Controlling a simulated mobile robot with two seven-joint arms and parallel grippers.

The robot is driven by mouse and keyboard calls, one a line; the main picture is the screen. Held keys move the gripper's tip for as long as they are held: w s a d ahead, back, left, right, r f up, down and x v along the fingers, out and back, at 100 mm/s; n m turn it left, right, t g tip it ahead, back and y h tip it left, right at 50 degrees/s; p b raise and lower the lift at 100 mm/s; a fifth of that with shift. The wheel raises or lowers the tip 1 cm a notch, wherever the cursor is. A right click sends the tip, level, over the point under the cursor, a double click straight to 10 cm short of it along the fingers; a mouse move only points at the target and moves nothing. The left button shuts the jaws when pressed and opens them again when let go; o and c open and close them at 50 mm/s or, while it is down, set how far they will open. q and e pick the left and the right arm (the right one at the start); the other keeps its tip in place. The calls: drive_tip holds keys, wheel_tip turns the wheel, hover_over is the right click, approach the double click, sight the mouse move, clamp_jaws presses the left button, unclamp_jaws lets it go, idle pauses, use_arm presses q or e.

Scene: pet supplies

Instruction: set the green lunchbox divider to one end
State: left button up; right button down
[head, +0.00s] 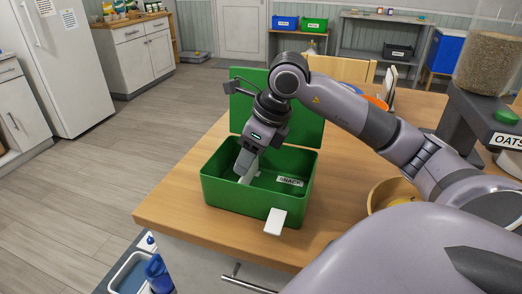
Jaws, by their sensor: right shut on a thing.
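The green lunchbox (228,205) sits open near the table's front left corner, its lid (306,127) raised at the back. A label reading SNACK (290,181) shows inside, toward the right. My right gripper (243,163) reaches down into the box, left of the label. It is shut on a pale upright piece (250,172), which looks like the divider. The gripper hides part of it, and the front wall hides its lower edge. A white tab (275,222) hangs at the box's front right. My left gripper is out of view.
The wooden table (175,197) has bare room left of the box. A wooden bowl (391,193) stands to the right, under my arm. A dispenser labelled OATS (487,105) is at the far right. A blue bottle (158,273) is below the table's front left.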

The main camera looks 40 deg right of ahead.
drive_tip(key=shift+w+a, duration=0.25)
drive_tip(key=shift+w, duration=0.25)
drive_tip(key=shift+w+a, duration=0.25)
drive_tip(key=shift+w, duration=0.2)
drive_tip(key=c, duration=0.5)
unclamp_jaws()
drive_tip(key=shift+r, duration=0.1)
drive_tip(key=v, duration=0.7)
drive_tip(key=shift+s, duration=0.1)
